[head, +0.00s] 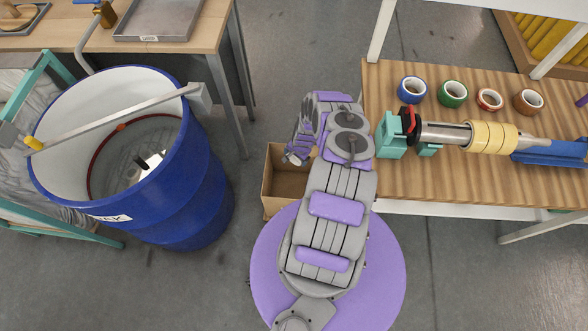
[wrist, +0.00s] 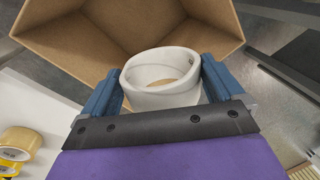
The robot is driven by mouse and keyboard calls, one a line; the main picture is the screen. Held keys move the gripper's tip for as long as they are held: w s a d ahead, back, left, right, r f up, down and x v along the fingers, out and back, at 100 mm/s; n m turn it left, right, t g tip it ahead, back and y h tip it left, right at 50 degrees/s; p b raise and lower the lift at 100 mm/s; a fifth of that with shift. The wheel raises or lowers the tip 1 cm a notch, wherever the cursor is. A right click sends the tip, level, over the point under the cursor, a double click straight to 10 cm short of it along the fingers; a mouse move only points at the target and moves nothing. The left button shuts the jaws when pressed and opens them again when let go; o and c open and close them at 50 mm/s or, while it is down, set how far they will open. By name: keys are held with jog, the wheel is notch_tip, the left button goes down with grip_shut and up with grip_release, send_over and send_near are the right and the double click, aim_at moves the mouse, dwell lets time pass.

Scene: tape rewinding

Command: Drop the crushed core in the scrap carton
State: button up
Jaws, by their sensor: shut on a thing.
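The crushed core is a whitish, slightly out-of-round ring (wrist: 160,99) held between the two blue fingers of my gripper (wrist: 162,82) in the wrist view. The fingers press on its left and right sides. In the head view, my gripper (head: 297,152) is over the upper part of the scrap carton (head: 267,182), and the core's pale end shows small there (head: 294,160). The carton is an open brown cardboard box on the floor, partly hidden by my arm. In the wrist view, the carton's open inside (wrist: 90,40) lies beyond the core. How high the core is above the rim is unclear.
A blue drum (head: 195,190) with a bar across its top stands left of the carton. A wooden bench (head: 450,185) on the right holds tape rolls (head: 453,94) and a spindle with a yellow roll (head: 490,136). A table (head: 215,30) stands at the upper left.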

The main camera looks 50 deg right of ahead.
aim_at(297, 162)
jog(key=shift+s+a+f, duration=0.1)
jog(key=shift+f, duration=0.1)
jog(key=f+b, duration=0.2)
jog(key=d+f+b, duration=0.1)
jog(key=f+b, duration=0.1)
jog(key=f, duration=0.1)
jog(key=shift+d+f, duration=0.15)
jog(key=shift+a+f+b, duration=0.4)
jog(key=shift+a+b, duration=0.1)
jog(key=shift+b, duration=0.25)
